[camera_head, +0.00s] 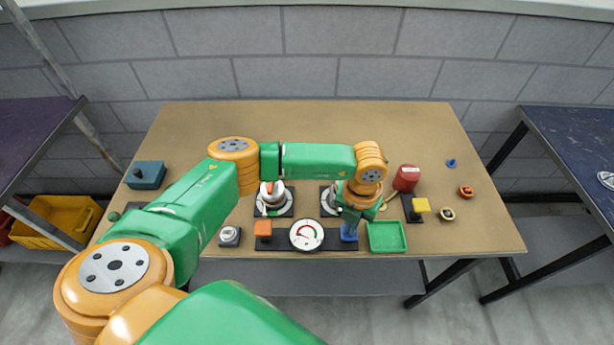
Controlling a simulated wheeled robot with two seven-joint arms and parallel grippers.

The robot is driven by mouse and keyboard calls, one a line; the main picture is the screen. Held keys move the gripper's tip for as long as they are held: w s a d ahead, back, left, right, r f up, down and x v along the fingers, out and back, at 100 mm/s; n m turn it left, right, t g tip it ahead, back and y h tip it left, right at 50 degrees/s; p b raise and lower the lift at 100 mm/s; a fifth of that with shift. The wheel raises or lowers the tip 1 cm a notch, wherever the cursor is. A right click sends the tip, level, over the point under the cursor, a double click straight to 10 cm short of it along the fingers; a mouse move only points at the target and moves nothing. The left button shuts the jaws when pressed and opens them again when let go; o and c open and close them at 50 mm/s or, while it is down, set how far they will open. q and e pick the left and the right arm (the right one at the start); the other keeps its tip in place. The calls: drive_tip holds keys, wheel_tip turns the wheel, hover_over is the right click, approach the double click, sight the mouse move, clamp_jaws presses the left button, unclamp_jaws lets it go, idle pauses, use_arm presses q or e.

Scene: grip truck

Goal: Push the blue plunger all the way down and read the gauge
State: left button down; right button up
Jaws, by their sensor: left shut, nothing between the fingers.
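The blue plunger (349,233) stands on a dark base strip near the table's front edge, just right of the round gauge. The gauge (306,235) has a white face with a red mark and a dark needle; its reading is too small to tell. My left gripper (350,224) points down at the blue plunger, shut and empty, its tips at or just above the plunger top. Whether they touch it I cannot tell. The gripper hides part of the plunger. An orange plunger (263,229) stands on the same strip left of the gauge. My right gripper is not in view.
A green tray (387,237) lies close to the right of the blue plunger. Round dials (274,200) stand behind the strip. A yellow knob (421,206) and a red cylinder (406,178) are at the right. The back of the brown table (300,118) is clear.

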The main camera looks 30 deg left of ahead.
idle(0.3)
use_arm(q)
drive_tip(key=shift+r+p, duration=1.5)
drive_tip(key=shift+r, duration=0.45)
wheel_tip(320, 180, up, 5)
drive_tip(key=p, duration=0.3)
drive_tip(key=shift+p, duration=0.35)
